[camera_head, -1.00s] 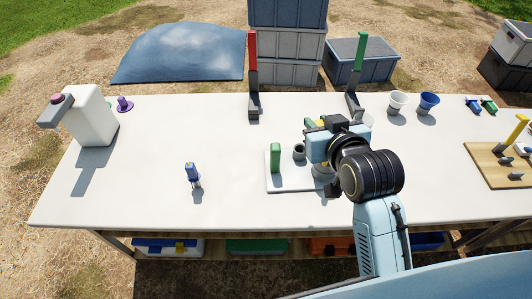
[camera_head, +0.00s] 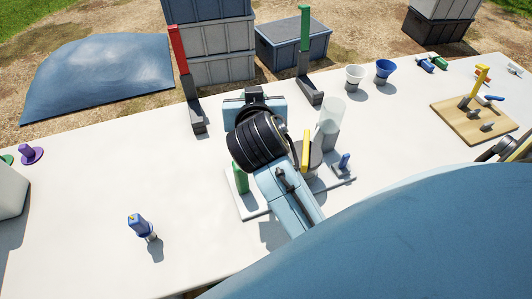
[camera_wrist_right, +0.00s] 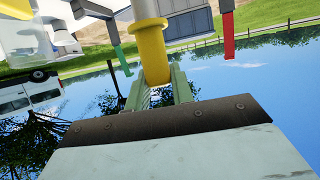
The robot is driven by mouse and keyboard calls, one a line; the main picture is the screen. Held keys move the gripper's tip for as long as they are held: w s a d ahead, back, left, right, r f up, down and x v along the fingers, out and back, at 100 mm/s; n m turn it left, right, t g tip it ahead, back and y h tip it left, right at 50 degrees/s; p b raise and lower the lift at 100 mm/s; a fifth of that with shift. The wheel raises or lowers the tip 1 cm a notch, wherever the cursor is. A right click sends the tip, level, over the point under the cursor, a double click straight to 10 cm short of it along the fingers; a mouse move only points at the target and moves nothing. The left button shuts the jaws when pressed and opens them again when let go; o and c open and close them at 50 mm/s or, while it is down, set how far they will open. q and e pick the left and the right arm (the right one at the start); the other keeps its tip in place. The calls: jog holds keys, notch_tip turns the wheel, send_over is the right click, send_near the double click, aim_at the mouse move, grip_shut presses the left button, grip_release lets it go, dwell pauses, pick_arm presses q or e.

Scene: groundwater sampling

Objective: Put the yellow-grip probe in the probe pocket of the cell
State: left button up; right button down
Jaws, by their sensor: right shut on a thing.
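The cell appears to be the white plate (camera_head: 252,208) with a green upright block (camera_head: 240,178), a dark round part, a yellow upright bar (camera_head: 306,150), a clear cylinder (camera_head: 330,122) and a small blue piece (camera_head: 345,162). My right gripper (camera_head: 255,100) is above the back left of this plate, facing away, its fingertips hidden in the head view. In the right wrist view, it is shut on a yellow grip (camera_wrist_right: 150,45), the yellow-grip probe. The probe's lower end and the pocket are hidden, so I cannot tell whether they touch. My left gripper is not in view.
A blue-topped piece (camera_head: 138,224) stands on the open table to the left. Red (camera_head: 180,50) and green (camera_head: 305,28) posts stand at the back edge. White (camera_head: 355,76) and blue (camera_head: 384,71) cups and a wooden board (camera_head: 450,112) are to the right.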

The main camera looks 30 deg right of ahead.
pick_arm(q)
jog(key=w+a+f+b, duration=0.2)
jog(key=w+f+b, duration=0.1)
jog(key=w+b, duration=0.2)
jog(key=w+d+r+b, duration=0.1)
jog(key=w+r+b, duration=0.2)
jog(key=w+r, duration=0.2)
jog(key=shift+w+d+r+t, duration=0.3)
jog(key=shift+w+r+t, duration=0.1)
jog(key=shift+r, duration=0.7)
pick_arm(e)
notch_tip(320, 180, down, 11)
jog(key=s+d+m+g+h, duration=0.2)
jog(key=m+g+h, duration=0.2)
jog(key=m+h, duration=0.1)
jog(key=shift+s+f+m+g, duration=0.15)
jog(key=shift+m+g, duration=0.15)
jog(key=shift+g, duration=0.1)
jog(key=c, duration=1.2)
grip_release()
jog(key=shift+f, duration=0.1)
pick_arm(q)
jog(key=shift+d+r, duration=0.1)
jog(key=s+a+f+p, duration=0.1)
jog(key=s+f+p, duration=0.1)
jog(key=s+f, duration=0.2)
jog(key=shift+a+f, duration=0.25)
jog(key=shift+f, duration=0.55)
pick_arm(e)
jog(key=v, duration=1.2)
